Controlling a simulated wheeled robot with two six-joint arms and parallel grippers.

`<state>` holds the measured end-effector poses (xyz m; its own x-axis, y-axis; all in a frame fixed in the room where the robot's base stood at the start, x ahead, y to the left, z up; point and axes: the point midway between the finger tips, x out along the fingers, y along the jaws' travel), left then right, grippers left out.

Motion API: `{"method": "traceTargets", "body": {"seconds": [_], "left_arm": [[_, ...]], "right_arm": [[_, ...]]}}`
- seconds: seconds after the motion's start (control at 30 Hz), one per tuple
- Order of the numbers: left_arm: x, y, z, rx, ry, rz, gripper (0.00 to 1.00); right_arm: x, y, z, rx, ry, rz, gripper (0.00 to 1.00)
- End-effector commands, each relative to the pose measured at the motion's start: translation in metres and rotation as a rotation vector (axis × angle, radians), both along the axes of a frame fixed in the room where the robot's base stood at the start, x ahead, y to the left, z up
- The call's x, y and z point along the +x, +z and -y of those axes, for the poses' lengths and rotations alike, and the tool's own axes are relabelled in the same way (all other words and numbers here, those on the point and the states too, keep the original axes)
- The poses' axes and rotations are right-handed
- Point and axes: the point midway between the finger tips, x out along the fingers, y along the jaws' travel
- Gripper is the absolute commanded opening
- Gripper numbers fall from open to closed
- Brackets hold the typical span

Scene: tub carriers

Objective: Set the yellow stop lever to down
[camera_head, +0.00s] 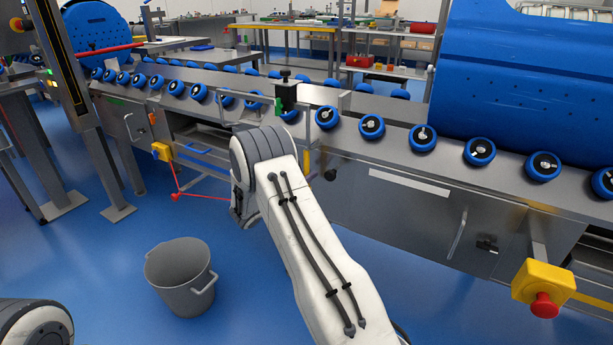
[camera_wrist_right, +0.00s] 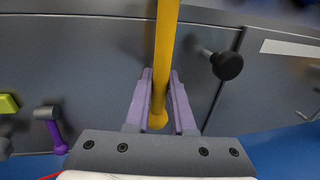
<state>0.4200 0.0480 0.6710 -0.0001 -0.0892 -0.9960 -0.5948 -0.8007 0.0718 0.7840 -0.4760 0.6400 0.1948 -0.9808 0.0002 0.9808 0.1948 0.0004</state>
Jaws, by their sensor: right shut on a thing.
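The yellow stop lever (camera_wrist_right: 167,45) shows in the right wrist view as a bar running from the top edge down to a rounded end between my fingers. A small part of a yellow bar, apparently the lever (camera_head: 307,160), shows beside my right wrist in the head view; the rest is hidden by my arm. My right gripper (camera_wrist_right: 160,100) is shut on the lever near its lower end. In the head view my right wrist covers most of that gripper. My left gripper is out of view.
A black knob (camera_wrist_right: 228,65) sticks out right of the lever, and a purple handle (camera_wrist_right: 52,130) is at the left. The conveyor (camera_head: 400,215) with blue rollers spans the view. A grey bucket (camera_head: 180,275) stands on the floor; a red emergency button (camera_head: 544,305) is at lower right.

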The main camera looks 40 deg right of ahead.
Motion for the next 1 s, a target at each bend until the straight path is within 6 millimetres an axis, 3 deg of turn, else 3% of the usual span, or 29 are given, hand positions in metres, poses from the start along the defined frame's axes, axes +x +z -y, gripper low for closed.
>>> {"method": "traceTargets", "body": {"seconds": [0.47, 1.0], "left_arm": [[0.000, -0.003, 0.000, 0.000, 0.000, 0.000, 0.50], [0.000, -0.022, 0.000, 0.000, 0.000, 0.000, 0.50]], "right_arm": [[0.005, -0.001, -0.003, 0.026, 0.001, 0.059, 0.00], [0.039, 0.008, -0.018, 0.199, 0.003, 0.472, 0.00]]}}
